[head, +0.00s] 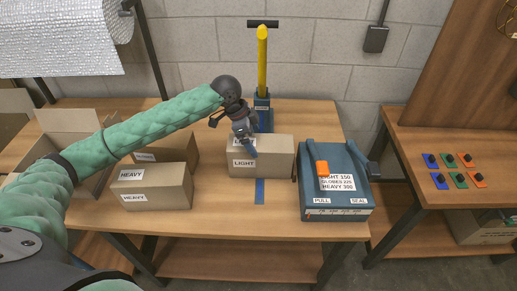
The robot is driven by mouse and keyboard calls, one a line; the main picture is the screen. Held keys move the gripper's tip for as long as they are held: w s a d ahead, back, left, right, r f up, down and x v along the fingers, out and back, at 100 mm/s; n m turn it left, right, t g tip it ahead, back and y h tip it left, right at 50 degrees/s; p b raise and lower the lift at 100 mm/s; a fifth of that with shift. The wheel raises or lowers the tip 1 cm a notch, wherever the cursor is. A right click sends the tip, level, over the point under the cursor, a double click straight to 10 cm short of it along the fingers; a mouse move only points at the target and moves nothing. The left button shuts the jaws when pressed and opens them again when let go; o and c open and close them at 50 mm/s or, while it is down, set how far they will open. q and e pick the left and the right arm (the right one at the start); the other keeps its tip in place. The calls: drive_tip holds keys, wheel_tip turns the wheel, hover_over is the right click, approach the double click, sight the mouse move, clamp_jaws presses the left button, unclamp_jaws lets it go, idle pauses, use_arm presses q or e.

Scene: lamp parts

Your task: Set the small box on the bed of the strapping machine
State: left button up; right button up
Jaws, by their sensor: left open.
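A cardboard box labelled LIGHT (262,163) stands on the wooden workbench, just left of a blue machine (335,208) marked PULL and SEAL. A blue strip (259,191) shows on the bench in front of this box. My left gripper (252,153) is open at the left part of the LIGHT box, its fingers pointing down. It overlaps the box's top edge and front in the picture; I cannot tell whether they touch. The gripper covers part of the upper label. My right gripper is out of view.
A box labelled HEAVY (152,187) stands on the left, with another box (180,151) behind it. An open carton (77,122) is at far left. A yellow-handled tool (262,65) stands behind the LIGHT box. A side table (480,145) with coloured knob blocks is right.

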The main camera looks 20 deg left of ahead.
use_arm(q)
drive_tip(key=b+v, duration=0.1)
drive_tip(key=v, duration=0.4)
drive_tip(key=shift+a+r, duration=0.1)
drive_tip(key=shift+r, duration=0.3)
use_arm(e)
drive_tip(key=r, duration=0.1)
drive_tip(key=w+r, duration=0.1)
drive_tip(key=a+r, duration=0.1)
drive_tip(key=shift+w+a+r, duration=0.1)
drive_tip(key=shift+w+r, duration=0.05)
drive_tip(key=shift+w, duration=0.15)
